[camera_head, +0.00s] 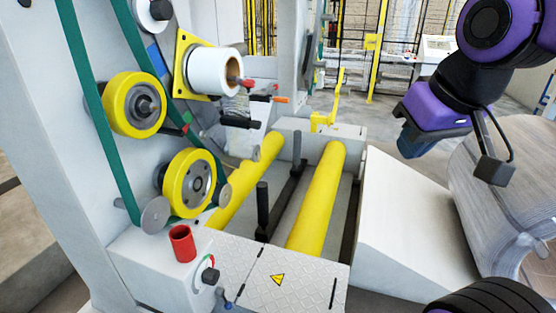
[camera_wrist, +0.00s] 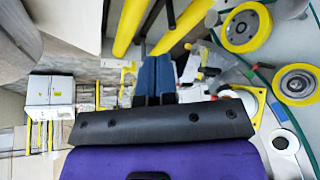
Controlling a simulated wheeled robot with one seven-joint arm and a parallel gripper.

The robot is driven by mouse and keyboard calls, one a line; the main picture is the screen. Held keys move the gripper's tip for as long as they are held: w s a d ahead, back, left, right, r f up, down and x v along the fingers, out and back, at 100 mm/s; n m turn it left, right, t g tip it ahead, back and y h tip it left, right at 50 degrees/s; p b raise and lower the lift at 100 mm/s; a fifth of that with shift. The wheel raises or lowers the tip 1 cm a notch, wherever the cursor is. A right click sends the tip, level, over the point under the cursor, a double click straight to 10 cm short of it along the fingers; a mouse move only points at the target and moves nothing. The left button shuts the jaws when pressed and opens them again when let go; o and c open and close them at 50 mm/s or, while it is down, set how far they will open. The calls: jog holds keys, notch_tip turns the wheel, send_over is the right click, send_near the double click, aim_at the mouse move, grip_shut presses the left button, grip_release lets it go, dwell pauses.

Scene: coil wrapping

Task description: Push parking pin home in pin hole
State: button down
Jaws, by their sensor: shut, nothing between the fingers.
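My gripper (camera_head: 414,146) hangs at the upper right in the head view, right of the yellow rollers and well apart from the machine. In the wrist view my gripper (camera_wrist: 155,60) shows its blue fingers together, with nothing between them. I cannot tell for sure which part is the parking pin or where its pin hole is.
Two yellow rollers (camera_head: 317,200) lie in the machine bed, with black upright posts (camera_head: 262,205) beside them. Yellow wheels (camera_head: 136,104) with a green belt stand left. A red cup (camera_head: 182,243) sits on the front box. A large wrapped coil (camera_head: 505,195) stands right, beside a pale ramp (camera_head: 400,225).

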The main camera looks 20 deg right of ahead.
jog(key=w+a+f+m+g+y, duration=0.1)
jog(key=w+a+f+m+y, duration=0.2)
jog(key=w, duration=0.9)
jog(key=w+a+f+m+g+y, duration=0.2)
jog(key=w+a+f+y, duration=0.15)
jog(key=w, duration=0.75)
jog(key=w+a+f+m+g+y, duration=0.1)
jog(key=w+a+f+m+y, duration=0.2)
jog(key=w, duration=0.9)
jog(key=w+d+f+m+t+y, duration=0.25)
jog(key=w+f+m, duration=0.25)
jog(key=w+f, duration=0.35)
jog(key=w+d+f+m+t+y, duration=0.1)
jog(key=w+d+f+m+t, duration=0.3)
jog(key=w+f, duration=0.45)
jog(key=w+d+f+m+t+y, duration=0.1)
jog(key=w+f+m+t+y, duration=0.15)
jog(key=w+f+m, duration=0.55)
jog(key=shift+n+h, duration=0.45)
jog(key=shift+n, duration=0.35)
jog(key=shift+w+a+f, duration=0.25)
jog(key=shift+a+f, duration=0.1)
jog(key=shift+a, duration=0.4)
jog(key=shift+w+a+f, duration=0.2)
jog(key=shift+a+f, duration=0.2)
jog(key=shift+a, duration=0.4)
jog(key=shift+w+a+f, duration=0.25)
jog(key=shift+a+f, duration=0.1)
jog(key=shift+a, duration=0.4)
